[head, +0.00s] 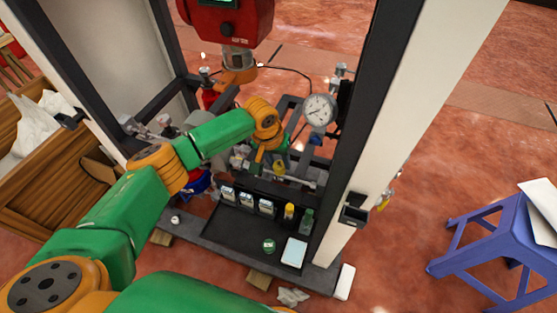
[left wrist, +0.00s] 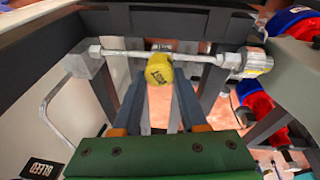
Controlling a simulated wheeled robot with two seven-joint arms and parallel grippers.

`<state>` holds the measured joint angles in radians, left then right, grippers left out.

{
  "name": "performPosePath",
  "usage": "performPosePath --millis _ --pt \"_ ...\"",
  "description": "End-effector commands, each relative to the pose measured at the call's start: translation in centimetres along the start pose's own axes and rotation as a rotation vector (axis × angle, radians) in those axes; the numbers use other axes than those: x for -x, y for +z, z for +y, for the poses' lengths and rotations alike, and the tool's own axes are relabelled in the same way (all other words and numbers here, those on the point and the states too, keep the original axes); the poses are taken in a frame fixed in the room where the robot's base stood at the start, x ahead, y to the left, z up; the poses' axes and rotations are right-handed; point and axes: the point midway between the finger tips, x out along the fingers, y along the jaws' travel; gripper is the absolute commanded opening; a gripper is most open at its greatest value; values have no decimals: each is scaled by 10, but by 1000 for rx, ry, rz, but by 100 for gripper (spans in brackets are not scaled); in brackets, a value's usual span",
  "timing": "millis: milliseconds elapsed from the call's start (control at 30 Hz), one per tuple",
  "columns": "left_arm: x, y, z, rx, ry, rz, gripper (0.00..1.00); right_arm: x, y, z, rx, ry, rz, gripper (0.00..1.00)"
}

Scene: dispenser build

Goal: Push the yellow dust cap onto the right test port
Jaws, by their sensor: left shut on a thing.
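My left gripper (left wrist: 160,92) reaches into the dispenser frame, shut on the yellow dust cap (left wrist: 159,70). The cap is at the fingertips, with dark lettering on its side, right at a horizontal metal pipe (left wrist: 205,58) in the left wrist view. I cannot tell whether the cap touches the pipe. In the head view the cap shows as a small yellow spot (head: 279,169) below my green and orange wrist. I cannot make out the right test port; the cap and fingers may hide it. My right gripper is not in view.
A round pressure gauge (head: 319,109) sits right of my wrist, and a red unit (head: 228,18) hangs above. A black tray (head: 238,238) with several small items lies below. A white post (head: 400,110) bounds the right. A blue stool (head: 490,240) stands further right.

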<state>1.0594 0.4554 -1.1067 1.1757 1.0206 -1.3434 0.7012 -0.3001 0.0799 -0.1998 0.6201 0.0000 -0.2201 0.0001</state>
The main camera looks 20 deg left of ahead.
Motion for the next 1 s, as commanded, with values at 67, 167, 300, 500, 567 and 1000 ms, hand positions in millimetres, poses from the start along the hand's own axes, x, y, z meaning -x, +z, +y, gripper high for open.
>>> performPosePath --millis 67,167,300,500,567,1000 --pt "0 0 0 0 0 0 0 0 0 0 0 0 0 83" --pt "0 0 0 0 0 0 0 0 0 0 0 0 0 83" --pt "0 0 0 0 0 0 69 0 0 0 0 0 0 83" --pt "0 0 0 0 0 0 77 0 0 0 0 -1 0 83" --pt "0 0 0 0 0 0 77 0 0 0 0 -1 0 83" --pt "3 -1 0 0 0 0 97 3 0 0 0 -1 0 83"
